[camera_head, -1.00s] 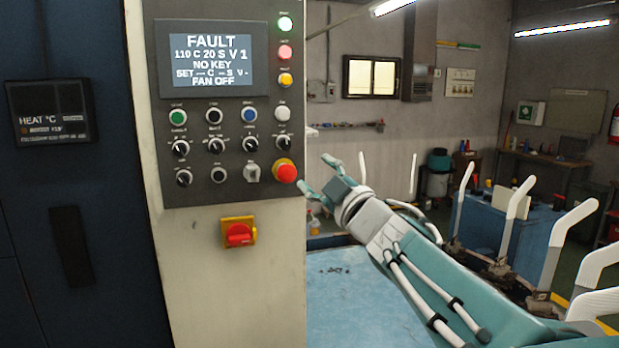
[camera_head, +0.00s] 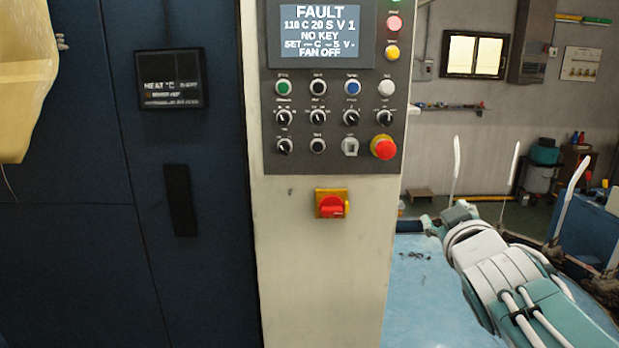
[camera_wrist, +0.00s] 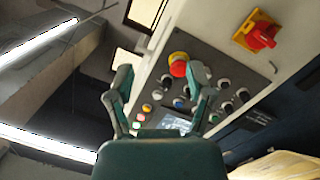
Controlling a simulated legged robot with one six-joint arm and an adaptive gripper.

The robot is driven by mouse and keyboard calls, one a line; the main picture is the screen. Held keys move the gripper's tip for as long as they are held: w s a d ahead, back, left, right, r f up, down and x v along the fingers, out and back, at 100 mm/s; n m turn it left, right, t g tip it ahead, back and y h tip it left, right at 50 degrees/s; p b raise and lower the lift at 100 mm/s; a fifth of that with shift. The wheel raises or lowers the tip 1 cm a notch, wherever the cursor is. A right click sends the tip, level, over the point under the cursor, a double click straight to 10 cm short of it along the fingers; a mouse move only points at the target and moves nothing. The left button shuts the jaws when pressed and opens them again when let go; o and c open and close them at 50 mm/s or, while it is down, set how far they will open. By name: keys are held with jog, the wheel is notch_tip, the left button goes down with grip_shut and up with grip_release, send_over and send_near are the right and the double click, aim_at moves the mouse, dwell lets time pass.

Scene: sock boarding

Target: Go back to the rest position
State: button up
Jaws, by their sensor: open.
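My gripper (camera_wrist: 162,95) is open and empty in the wrist view, its two green fingers apart with the control panel (camera_wrist: 205,95) beyond them. In the head view my gripper (camera_head: 440,220) is small and partly hidden behind my wrist, over the blue table and to the right of the machine's cream column. The control panel (camera_head: 328,120) carries knobs, buttons and a red emergency button (camera_head: 383,147). Its screen (camera_head: 321,32) reads FAULT, 110 C 20 S V 1, NO KEY, FAN OFF. My gripper is apart from the panel.
A red and yellow switch (camera_head: 331,204) sits on the cream column (camera_head: 320,270). A dark blue cabinet (camera_head: 80,250) with a heat display (camera_head: 171,80) stands left. The blue table (camera_head: 415,290) is mostly bare. White upright forms (camera_head: 571,195) stand at the right.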

jog(key=s+a+f+m+g+y, duration=0.1)
jog(key=s+a+f+m+g, duration=0.1)
jog(key=s+f+g, duration=0.3)
jog(key=s+a+f+m+g, duration=0.2)
jog(key=s+a+f+g, duration=0.2)
jog(key=s+f, duration=1)
jog(key=shift+a+f+g+y, duration=0.15)
jog(key=shift+f+g+y, duration=0.4)
jog(key=shift+g, duration=0.65)
